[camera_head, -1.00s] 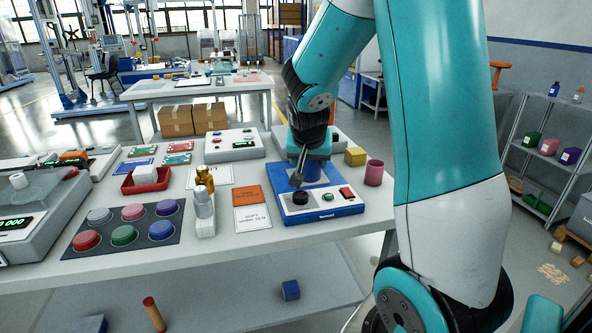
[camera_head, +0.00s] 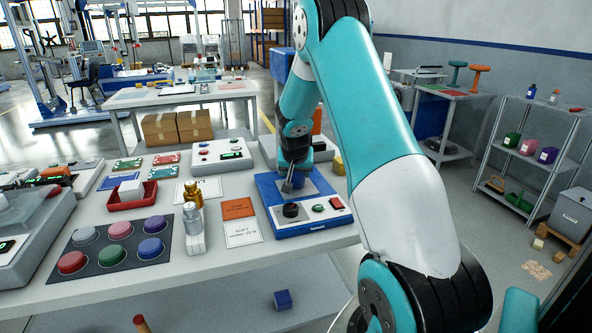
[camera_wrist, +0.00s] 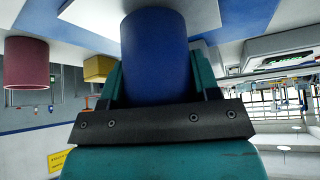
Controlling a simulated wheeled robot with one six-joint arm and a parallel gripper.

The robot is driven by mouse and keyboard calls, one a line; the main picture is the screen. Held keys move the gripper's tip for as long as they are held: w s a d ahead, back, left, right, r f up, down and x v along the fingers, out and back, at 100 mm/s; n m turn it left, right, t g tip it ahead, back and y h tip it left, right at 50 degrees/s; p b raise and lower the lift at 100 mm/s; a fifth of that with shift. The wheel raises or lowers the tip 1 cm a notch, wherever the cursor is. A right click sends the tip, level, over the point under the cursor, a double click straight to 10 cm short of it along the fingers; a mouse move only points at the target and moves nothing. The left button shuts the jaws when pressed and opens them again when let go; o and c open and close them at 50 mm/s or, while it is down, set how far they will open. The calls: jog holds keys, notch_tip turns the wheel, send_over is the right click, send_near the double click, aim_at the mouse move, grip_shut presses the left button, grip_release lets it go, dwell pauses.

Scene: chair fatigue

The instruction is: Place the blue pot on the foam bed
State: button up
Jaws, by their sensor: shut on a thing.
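The blue pot (camera_wrist: 156,50) is a plain blue cylinder between the jaws of my gripper (camera_wrist: 158,88) in the wrist view. My gripper is shut on it. In the head view my gripper (camera_head: 291,188) points down, low over the pale plate of a blue test device (camera_head: 312,222), and mostly hides the pot. The pot's far end is close to the pale plate (camera_wrist: 205,14); I cannot tell whether it touches. No thing is clearly marked as the foam bed; the pale plate may be it.
A dark mat with coloured discs (camera_head: 110,262), a red tray (camera_head: 116,203) and small bottles (camera_head: 193,215) are to the left. My arm hides the table's right end.

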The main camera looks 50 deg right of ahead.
jog(key=shift+w+d+f, duration=0.15)
jog(key=shift+w+f, duration=0.05)
jog(key=shift+f, duration=0.1)
jog(key=shift+f, duration=0.15)
jog(key=o, duration=0.9)
